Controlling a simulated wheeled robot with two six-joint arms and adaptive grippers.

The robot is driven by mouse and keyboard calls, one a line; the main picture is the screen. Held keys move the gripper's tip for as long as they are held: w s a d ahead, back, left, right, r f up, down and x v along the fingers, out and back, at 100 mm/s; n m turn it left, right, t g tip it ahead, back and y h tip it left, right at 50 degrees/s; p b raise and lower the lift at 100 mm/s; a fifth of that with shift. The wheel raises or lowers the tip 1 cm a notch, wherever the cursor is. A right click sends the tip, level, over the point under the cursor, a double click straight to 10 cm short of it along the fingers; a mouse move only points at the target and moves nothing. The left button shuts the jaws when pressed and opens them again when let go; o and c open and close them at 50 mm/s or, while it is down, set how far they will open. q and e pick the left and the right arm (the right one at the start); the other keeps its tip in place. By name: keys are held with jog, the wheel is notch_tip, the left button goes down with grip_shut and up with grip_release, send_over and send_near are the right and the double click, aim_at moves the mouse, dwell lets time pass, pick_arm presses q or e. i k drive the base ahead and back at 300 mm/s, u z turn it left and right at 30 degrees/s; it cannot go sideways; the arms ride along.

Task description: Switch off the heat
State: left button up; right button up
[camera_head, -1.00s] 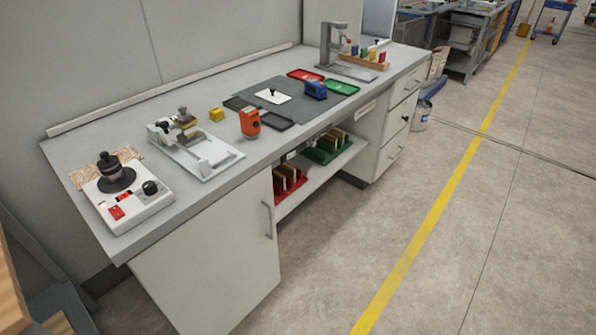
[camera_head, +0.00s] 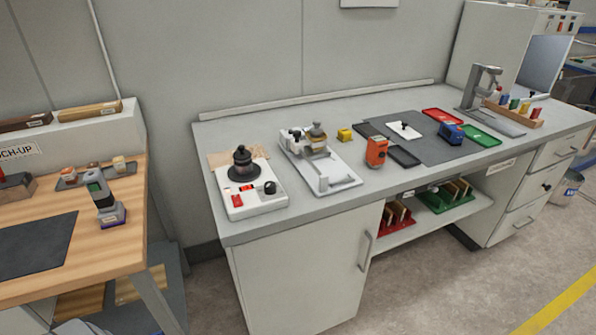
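A white heating unit (camera_head: 262,201) sits at the left end of the grey bench. A dark round pot or weight with a knob (camera_head: 242,165) stands on its top. A black dial (camera_head: 270,187) is at its right front, and a red rocker switch (camera_head: 237,200) is at its left front. A second small red mark (camera_head: 247,187) shows between them. The switch position is too small to tell. Neither of my grippers is in view.
The grey bench (camera_head: 330,219) also holds a white fixture (camera_head: 335,181), an orange device (camera_head: 376,151) and a dark mat (camera_head: 425,137). A wooden table (camera_head: 125,247) stands to the left, with a gap between. Floor is clear at the lower right.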

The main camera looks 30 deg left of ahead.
aim_at(237, 200)
jog(key=u, duration=1.25)
jog(key=k, duration=1.4)
jog(key=z, duration=0.75)
jog(key=i, duration=0.6)
jog(key=z, duration=0.75)
jog(key=i, duration=0.95)
jog(key=u, duration=0.85)
jog(key=i, duration=0.55)
jog(key=u, duration=0.6)
